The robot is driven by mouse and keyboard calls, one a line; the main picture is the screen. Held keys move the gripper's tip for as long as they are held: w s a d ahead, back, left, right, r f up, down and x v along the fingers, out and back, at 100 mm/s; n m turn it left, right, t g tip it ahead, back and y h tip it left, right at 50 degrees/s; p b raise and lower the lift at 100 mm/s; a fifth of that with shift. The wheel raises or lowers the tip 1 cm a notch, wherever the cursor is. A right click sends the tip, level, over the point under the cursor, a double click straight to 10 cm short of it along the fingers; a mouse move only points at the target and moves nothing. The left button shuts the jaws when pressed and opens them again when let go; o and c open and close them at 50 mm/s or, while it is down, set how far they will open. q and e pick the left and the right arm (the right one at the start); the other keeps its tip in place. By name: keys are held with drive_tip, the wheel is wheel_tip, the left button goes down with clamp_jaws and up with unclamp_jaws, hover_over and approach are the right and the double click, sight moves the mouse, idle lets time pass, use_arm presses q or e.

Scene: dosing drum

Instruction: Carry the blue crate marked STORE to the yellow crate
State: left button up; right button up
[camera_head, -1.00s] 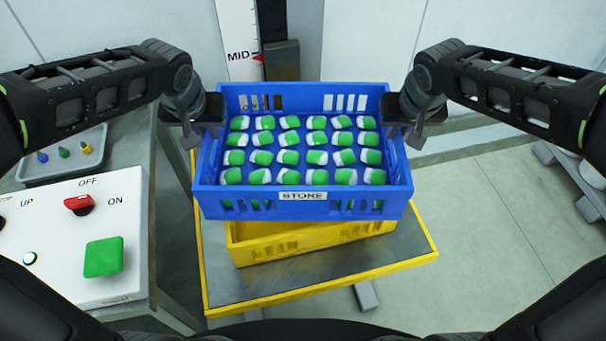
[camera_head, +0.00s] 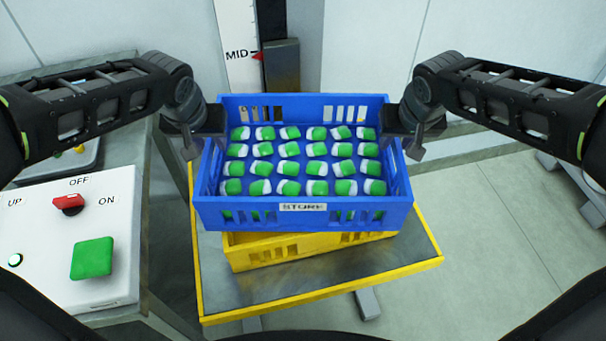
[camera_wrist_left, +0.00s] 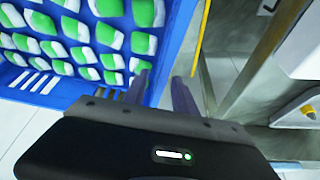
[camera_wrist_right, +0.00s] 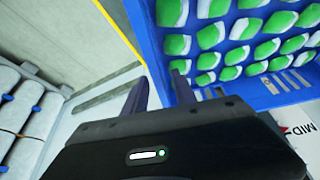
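The blue crate (camera_head: 257,215), with a STORE label on its near wall, is level and holds rows of green-and-white pieces. The yellow crate (camera_head: 285,258) is below it on a metal-topped table, mostly hidden; its near wall shows under the blue crate. I cannot tell whether the two crates touch. My left gripper (camera_head: 207,143) is at the blue crate's left wall; the left wrist view shows its fingers (camera_wrist_left: 163,88) on either side of that wall. My right gripper (camera_head: 402,143) holds the right wall likewise, with fingers (camera_wrist_right: 158,88) astride it in the right wrist view.
The table (camera_head: 325,285) has a yellow edge and bare metal in front. A control box (camera_head: 125,230) with a red switch and green button stands at left. A post with a MID mark (camera_head: 238,55) stands behind the crates.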

use_arm(q)
drive_tip(key=v, duration=1.2)
use_arm(e)
drive_tip(key=v, duration=1.2)
use_arm(q)
drive_tip(key=shift+s, duration=0.1)
use_arm(e)
drive_tip(key=shift+s, duration=0.1)
idle(0.3)
